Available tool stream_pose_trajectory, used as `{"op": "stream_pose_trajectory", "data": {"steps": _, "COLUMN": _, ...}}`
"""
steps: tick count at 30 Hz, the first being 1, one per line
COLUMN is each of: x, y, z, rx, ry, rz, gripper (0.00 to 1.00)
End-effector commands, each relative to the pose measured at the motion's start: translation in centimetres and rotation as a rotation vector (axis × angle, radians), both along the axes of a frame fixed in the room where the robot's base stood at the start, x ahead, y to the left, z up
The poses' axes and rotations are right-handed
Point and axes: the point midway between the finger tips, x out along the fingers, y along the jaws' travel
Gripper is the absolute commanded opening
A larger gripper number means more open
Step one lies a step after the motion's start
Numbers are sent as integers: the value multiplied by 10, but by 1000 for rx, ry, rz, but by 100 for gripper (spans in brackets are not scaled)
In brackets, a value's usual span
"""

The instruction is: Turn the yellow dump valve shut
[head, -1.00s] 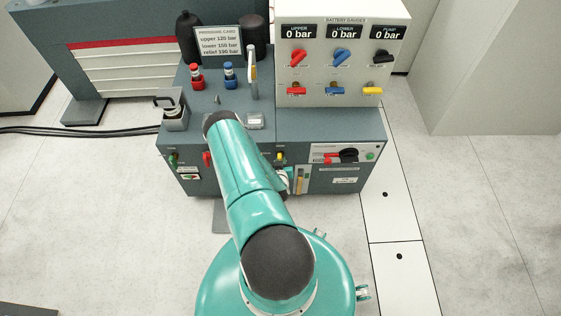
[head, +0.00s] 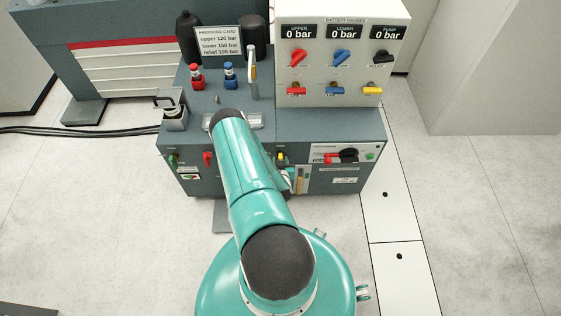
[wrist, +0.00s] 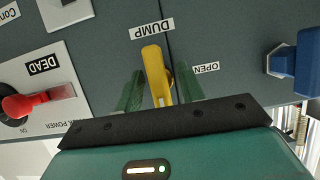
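The yellow dump valve handle (wrist: 154,72) shows in the wrist view below the upside-down DUMP label (wrist: 151,30). It stands out from the dark panel, close to upright in the picture, with the OPEN label (wrist: 206,68) to its right. My gripper (wrist: 159,76) has one green finger on each side of the handle. Narrow gaps seem to show beside it, so the fingers look open around it rather than clamped. In the head view a small yellow part of the valve (head: 281,157) shows beside my arm, which hides most of my gripper.
In the wrist view a red switch (wrist: 29,104) by the DEAD label is at left and a blue handle (wrist: 294,66) at right. In the head view the gauge box (head: 342,60) stands above the bench (head: 335,118). The floor to the right is clear.

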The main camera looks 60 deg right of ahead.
Motion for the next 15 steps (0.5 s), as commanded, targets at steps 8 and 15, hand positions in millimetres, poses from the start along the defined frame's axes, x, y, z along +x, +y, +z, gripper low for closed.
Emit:
{"op": "stream_pose_trajectory", "data": {"steps": 8, "x": -1, "y": 1, "z": 1, "rx": 0, "ry": 2, "rz": -1, "gripper": 38}}
{"op": "stream_pose_trajectory", "data": {"steps": 15, "x": -15, "y": 27, "z": 12, "rx": 2, "ry": 3, "rz": -2, "gripper": 38}}
